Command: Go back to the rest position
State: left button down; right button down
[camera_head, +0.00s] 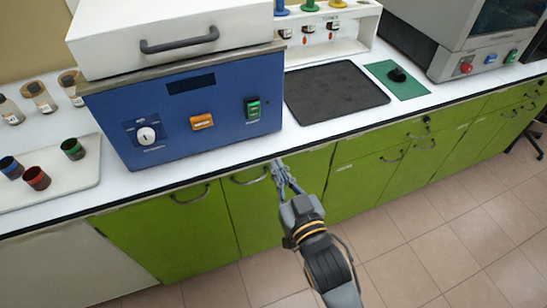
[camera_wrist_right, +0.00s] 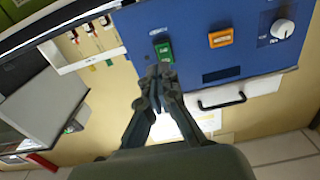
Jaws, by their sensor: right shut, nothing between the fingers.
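My right gripper (camera_head: 282,172) is in front of the bench's front edge, in front of the green cupboard doors. It is shut and empty, its fingers together. In the right wrist view the shut fingertips (camera_wrist_right: 163,72) appear just below the green switch of the blue machine (camera_wrist_right: 225,50); how far apart they are I cannot tell. In the head view the blue machine (camera_head: 225,127) stands on the bench behind and left of the gripper, with its white lid down. My left gripper is not in view.
The white bench top (camera_head: 300,130) has a dark mat (camera_head: 335,95) and a green mat (camera_head: 412,88) right of the machine. A white tray (camera_head: 80,190) with several small cups is at left. Green cupboards (camera_head: 165,235) with handles line the front. Tiled floor (camera_head: 430,250) is clear.

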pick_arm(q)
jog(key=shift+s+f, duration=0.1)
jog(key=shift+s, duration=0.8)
pick_arm(e)
jog(key=shift+s+d+f, duration=0.1)
jog(key=shift+s, duration=0.1)
jog(key=shift+f, duration=0.1)
